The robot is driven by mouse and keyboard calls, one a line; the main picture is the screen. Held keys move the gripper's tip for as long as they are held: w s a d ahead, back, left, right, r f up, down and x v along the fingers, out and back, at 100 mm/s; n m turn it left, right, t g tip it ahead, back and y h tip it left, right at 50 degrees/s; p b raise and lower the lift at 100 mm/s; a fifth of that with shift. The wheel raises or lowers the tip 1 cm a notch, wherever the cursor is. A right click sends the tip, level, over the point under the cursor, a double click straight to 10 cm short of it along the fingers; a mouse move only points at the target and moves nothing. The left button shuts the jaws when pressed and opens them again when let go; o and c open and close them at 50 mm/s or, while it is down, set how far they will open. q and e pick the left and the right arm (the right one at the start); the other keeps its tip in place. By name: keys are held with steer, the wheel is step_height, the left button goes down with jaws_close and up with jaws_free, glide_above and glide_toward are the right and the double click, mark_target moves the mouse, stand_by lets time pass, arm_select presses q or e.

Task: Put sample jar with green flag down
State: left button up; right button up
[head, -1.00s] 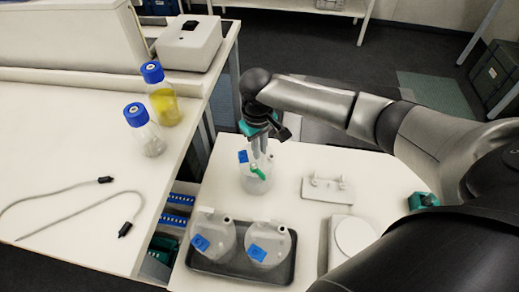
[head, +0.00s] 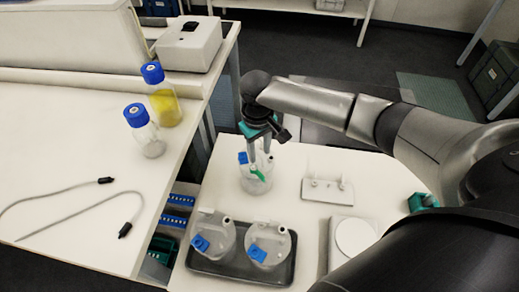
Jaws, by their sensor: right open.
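The sample jar with the green flag (head: 256,182) stands on the white table, behind the dark tray. It is clear, with a blue patch at its upper left and a green flag near its top. My right gripper (head: 259,155) points down right over this jar's top. Its fingers are apart, and the fingertips partly overlap the jar top, so I cannot tell whether they touch it.
Two clear jars with blue flags (head: 213,234) (head: 267,243) stand in the dark tray (head: 240,275). A white rack (head: 327,192) and a round-topped white device (head: 354,238) are to the right. Two blue-capped bottles (head: 165,105) (head: 146,140) and a cable (head: 75,188) are on the left bench.

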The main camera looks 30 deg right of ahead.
step_height(320, 180, up, 12)
steer(key=p, duration=0.2)
steer(key=shift+a, duration=0.2)
stand_by(2.3)
